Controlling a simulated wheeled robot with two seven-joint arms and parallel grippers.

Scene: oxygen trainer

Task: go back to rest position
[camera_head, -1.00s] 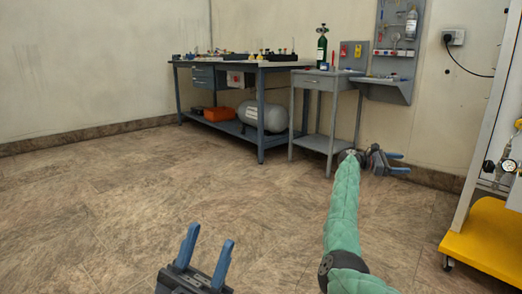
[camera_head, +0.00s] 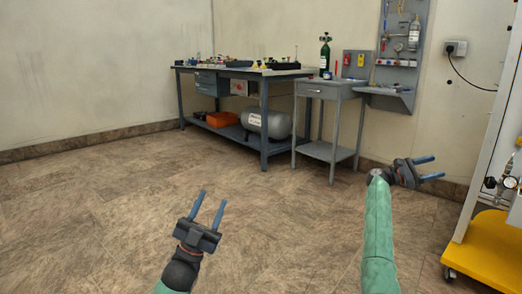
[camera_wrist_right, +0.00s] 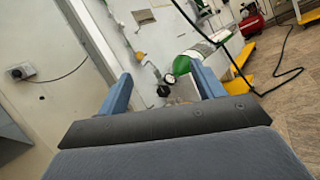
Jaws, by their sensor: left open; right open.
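My left gripper (camera_head: 207,209) is at the lower middle of the head view, above the bare floor. Its two blue fingers point up and away, apart, with nothing between them. My right gripper (camera_head: 432,167) is further right, in front of the wall, with its fingers pointing right. It is open and empty. In the right wrist view its two blue fingers (camera_wrist_right: 163,88) stand wide apart. A green cylinder with a gauge shows beyond them, apart from the fingers.
A blue workbench (camera_head: 264,100) with items on top stands at the back wall. A yellow-based cart (camera_head: 485,245) is at the right. The floor (camera_head: 90,215) at left is clear.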

